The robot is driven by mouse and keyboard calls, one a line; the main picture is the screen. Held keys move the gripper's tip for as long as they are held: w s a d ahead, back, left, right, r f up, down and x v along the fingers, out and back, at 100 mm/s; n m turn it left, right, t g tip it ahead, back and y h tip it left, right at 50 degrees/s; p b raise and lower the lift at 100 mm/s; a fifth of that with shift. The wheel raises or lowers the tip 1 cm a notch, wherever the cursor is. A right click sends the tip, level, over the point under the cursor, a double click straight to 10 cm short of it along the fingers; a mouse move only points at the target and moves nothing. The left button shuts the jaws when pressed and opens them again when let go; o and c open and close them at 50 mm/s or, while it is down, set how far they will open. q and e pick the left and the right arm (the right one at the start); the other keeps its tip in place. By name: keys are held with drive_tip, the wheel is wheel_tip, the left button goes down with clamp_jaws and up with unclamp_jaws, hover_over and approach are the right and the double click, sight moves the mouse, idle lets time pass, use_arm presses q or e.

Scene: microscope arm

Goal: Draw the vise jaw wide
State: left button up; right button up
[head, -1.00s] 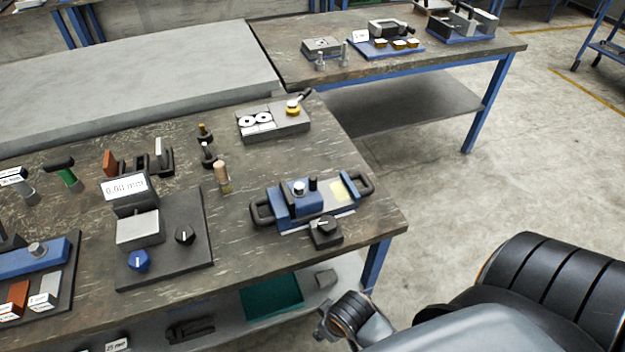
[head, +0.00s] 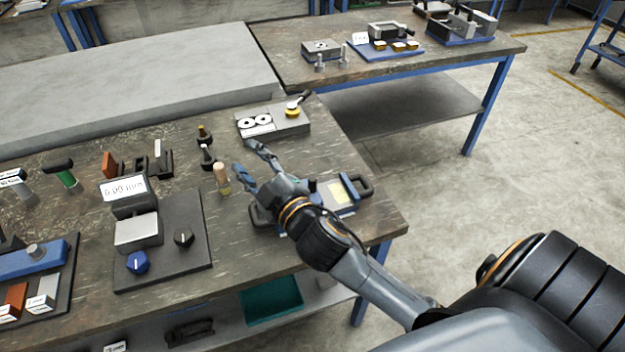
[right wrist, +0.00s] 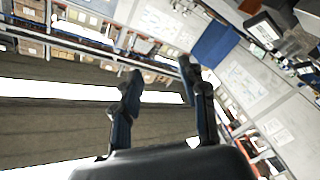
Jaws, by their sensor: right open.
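My right gripper (head: 244,157) is in the head view, reaching in from the lower right above the near bench. Its two fingers are spread, with nothing between them. The right wrist view shows the open fingers (right wrist: 160,70) too. Under my right wrist is a blue fixture (head: 346,188) with black loop handles and a yellow patch; my arm hides much of its left part. I cannot tell for sure whether this is the vise. Another blue clamp-like block (head: 30,268) with a grey knob lies at the left edge, partly cut off. My left gripper is not in view.
A wooden-handled tool (head: 221,178) stands close to my fingers. A grey block with white discs (head: 275,122) lies beyond them. A gauge stand (head: 137,230) with a blue knob is to the left. A teal bin (head: 270,300) sits on the lower shelf.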

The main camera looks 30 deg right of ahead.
drive_tip(key=w+a+r+n+t+y, duration=0.1)
drive_tip(key=a+r+n+t+y, duration=0.1)
drive_tip(key=a+r+n+y, duration=0.65)
drive_tip(key=s+a+r+n+g+y, duration=0.1)
drive_tip(key=s+a+n+g+y, duration=0.1)
drive_tip(key=a+n+g+y, duration=0.45)
drive_tip(key=s+a+r+n+g+y, duration=0.1)
drive_tip(key=n+g+y, duration=0.2)
drive_tip(key=n+g, duration=0.7)
drive_tip(key=n+g+h, duration=0.4)
drive_tip(key=n+h, duration=0.6)
drive_tip(key=h, duration=0.9)
hover_over(312, 178)
wheel_tip(312, 178, down, 11)
wheel_tip(312, 178, down, 13)
drive_tip(key=shift+s+f+p, duration=0.1)
drive_tip(key=shift+p, duration=1.1)
